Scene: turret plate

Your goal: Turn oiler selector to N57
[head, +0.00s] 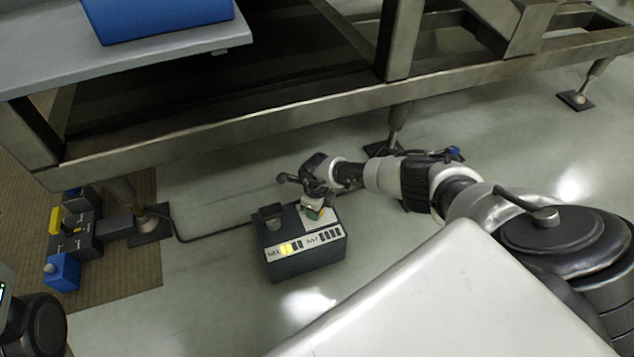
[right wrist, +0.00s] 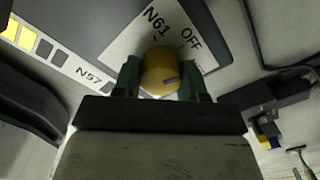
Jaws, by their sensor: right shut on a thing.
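My right gripper (right wrist: 160,80) is shut on the knob, with a green fingertip on each side. In the head view the right gripper (head: 315,211) reaches down onto the dark control box (head: 305,262). Its front strip shows yellow lit squares (head: 291,247) by one label and dark squares (head: 330,235) by N57. My left gripper is out of view.
A dark block (head: 270,214) stands on the box left of the gripper. A cable (head: 210,238) runs left along the floor. Blue and yellow units (head: 65,265) stand at the left.

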